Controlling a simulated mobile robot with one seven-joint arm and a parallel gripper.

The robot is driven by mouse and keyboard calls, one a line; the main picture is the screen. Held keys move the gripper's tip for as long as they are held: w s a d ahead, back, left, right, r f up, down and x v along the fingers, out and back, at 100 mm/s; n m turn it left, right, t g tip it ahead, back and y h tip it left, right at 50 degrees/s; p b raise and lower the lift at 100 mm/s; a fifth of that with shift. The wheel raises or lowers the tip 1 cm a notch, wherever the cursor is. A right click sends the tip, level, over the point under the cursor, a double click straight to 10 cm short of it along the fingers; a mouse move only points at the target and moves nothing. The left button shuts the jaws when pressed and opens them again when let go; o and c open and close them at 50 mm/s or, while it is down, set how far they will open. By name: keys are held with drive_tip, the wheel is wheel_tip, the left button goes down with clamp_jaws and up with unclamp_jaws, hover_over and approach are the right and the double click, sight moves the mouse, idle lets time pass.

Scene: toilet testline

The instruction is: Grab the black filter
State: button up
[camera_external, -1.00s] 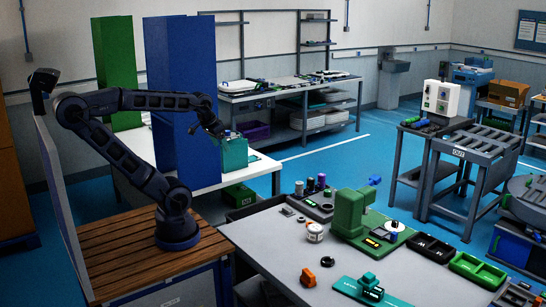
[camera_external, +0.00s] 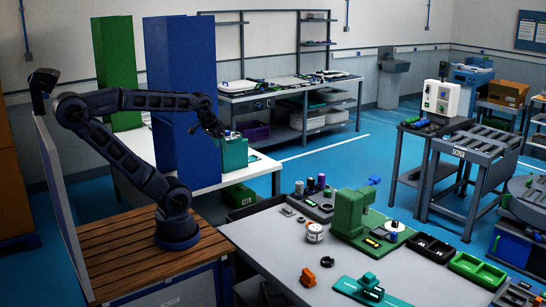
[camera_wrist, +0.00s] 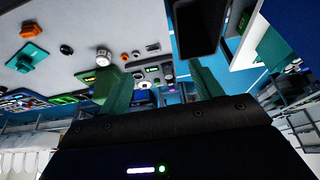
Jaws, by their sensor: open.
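A small black ring-shaped part (camera_external: 327,262) lies on the grey table in the external view. It also shows at the left in the wrist view (camera_wrist: 66,49). I cannot tell for certain whether this is the black filter, as other small dark parts lie on the table. My gripper (camera_external: 217,130) is at the end of the outstretched arm, beside the blue panel and just above the teal container. In the wrist view my gripper's two green fingers (camera_wrist: 160,70) are spread wide apart with nothing held between them. The black ring is well away from the gripper.
A tall blue panel (camera_external: 181,95) and the teal container (camera_external: 234,153) are close to my gripper. The grey table (camera_external: 280,250) holds a green machine (camera_external: 348,212), a white jar (camera_external: 315,232), an orange part (camera_external: 308,277) and black and green trays.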

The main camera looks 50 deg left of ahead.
drive_tip(key=n+h, duration=0.3)
drive_tip(key=n, duration=2.6)
hover_over(312, 184)
drive_tip(key=s+a, duration=0.3)
drive_tip(key=a, duration=0.1)
wheel_tip(312, 184, down, 25)
drive_tip(key=x, duration=0.5)
drive_tip(key=shift+w+d+f, duration=0.15)
drive_tip(key=shift+w+f, duration=0.1)
drive_tip(key=shift+w, duration=0.15)
drive_tip(key=shift+x, duration=2.5)
